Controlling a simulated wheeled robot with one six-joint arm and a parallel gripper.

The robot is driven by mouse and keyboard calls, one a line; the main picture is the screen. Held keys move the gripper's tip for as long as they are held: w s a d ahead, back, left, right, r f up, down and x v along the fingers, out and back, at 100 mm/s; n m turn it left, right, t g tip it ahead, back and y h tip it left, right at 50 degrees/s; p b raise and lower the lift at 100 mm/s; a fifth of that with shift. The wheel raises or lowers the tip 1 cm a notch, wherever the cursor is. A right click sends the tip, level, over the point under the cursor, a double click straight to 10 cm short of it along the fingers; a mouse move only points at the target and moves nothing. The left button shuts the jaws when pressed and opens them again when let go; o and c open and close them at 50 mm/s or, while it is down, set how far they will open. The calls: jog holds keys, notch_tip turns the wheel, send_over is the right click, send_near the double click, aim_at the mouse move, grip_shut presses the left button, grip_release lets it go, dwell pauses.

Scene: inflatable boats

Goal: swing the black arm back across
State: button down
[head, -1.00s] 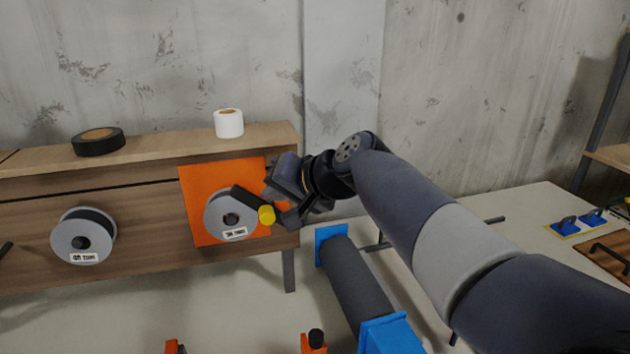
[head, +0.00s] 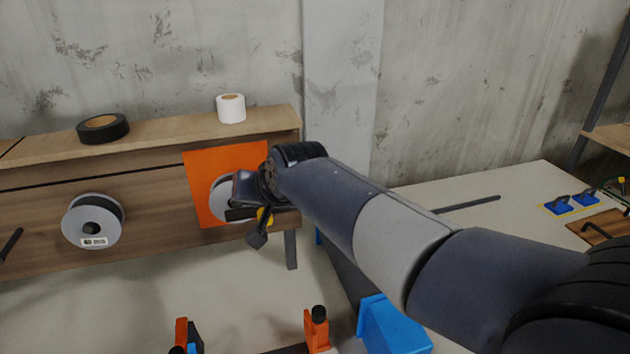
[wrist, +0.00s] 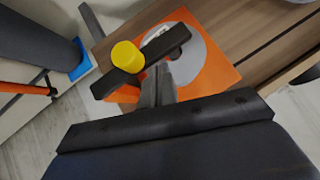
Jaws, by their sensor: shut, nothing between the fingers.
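The black arm (wrist: 168,44) with a yellow knob (wrist: 127,57) lies across the grey spool disc (wrist: 192,68) on the orange panel (head: 203,170). In the wrist view the black bar runs on both sides of my fingers, with the yellow knob to their left. My gripper (wrist: 158,80) is shut and empty, its fingertips at the black arm; I cannot tell whether they touch it.
A second reel (head: 93,221) is on the wooden cabinet front to the left. A black tape roll (head: 102,128) and a white roll (head: 231,108) stand on the cabinet top. Blue-ended equipment (head: 395,325) and an orange clamp (head: 317,328) are below. Blue-handled tools lie at right.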

jog(key=shift+s+a+f, duration=0.1)
jog(key=shift+f, duration=0.3)
dwell(0.3)
jog(key=shift+r, duration=0.15)
jog(key=s+d+r, duration=0.1)
jog(key=s+r, duration=0.2)
jog(key=r, duration=0.2)
jog(key=s+d+r+p, duration=0.1)
jog(key=s+r, duration=0.2)
jog(key=r, duration=0.3)
jog(key=shift+s+r, duration=0.15)
jog(key=shift+s, duration=0.2)
